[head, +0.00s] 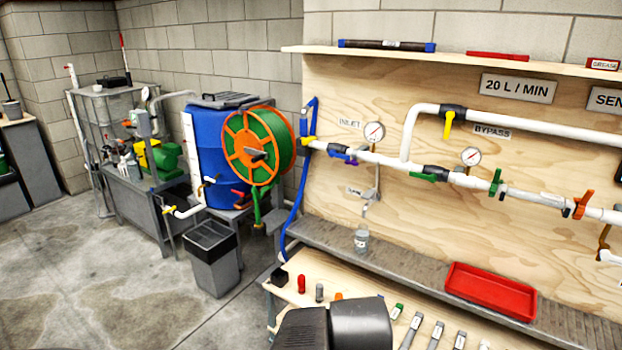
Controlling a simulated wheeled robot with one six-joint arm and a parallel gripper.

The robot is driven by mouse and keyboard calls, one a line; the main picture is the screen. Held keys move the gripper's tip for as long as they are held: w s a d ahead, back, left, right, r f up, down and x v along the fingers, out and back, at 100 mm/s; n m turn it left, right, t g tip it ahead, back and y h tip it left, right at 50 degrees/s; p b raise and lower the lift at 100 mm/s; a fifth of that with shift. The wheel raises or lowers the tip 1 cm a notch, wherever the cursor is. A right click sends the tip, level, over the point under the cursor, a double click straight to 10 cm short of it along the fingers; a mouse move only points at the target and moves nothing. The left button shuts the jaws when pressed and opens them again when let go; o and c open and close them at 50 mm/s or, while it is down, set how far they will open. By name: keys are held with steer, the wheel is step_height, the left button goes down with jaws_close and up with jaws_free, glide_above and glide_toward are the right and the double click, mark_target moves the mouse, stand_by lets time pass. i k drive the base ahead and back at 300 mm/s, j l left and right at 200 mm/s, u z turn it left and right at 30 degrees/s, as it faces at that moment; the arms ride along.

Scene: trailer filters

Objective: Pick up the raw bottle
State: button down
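A small clear bottle (361,240) with a pale label stands upright on the grey ledge, at the foot of the plywood panel. I take it to be the raw bottle, but its label is too small to read. It is below a small tap (366,205) that hangs from the white pipe, with a small tag beside it. A dark part of my arm shows at the bottom edge, in front of and below the bottle and apart from it. My gripper's fingers are not in view.
A red tray (490,289) sits on the ledge to the right. The wooden bench (345,280) in front holds several small coloured parts and labelled items. A blue hose (297,200) hangs left of the bottle. A grey bin (211,258) stands on the floor; floor farther left is clear.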

mark_target(362, 236)
steer(key=i+l+u, duration=0.15)
steer(key=i, duration=0.3)
steer(key=i+l+u, duration=0.15)
steer(key=i, duration=0.25)
steer(key=i+l+u, duration=0.15)
steer(key=i+l, duration=0.15)
steer(key=i, duration=0.1)
